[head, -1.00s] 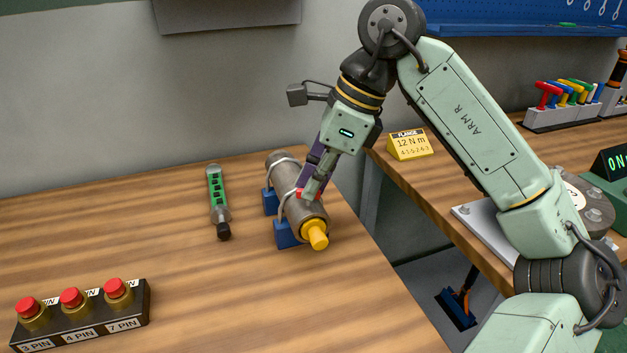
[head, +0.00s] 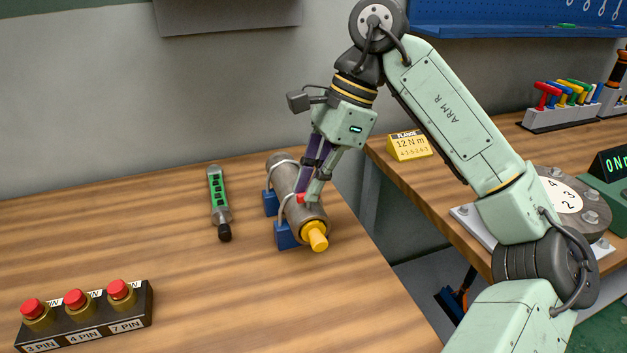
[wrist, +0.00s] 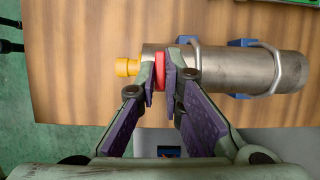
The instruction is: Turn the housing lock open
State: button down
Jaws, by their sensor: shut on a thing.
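The housing (head: 279,175) is a grey metal cylinder lying in blue cradles (head: 284,236) with clamp straps, on the wooden bench. It has a yellow end piece (head: 317,238) toward the front. A red lock part (head: 299,198) sits on the housing near that end. In the wrist view the red lock (wrist: 160,73) stands between the fingertips, beside the grey cylinder (wrist: 225,70) and yellow piece (wrist: 126,67). My gripper (head: 307,197) is shut on the red lock from above; the wrist view shows a finger on each side (wrist: 160,84). The fingers partly hide the lock.
A box with red buttons (head: 85,318) stands at the front left. A yellow torque sign (head: 409,146) and a numbered flange (head: 566,205) are on the right bench. A gap separates the benches.

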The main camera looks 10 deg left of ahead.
jog(key=c, duration=1.7)
grip_release()
jog(key=v, duration=1.2)
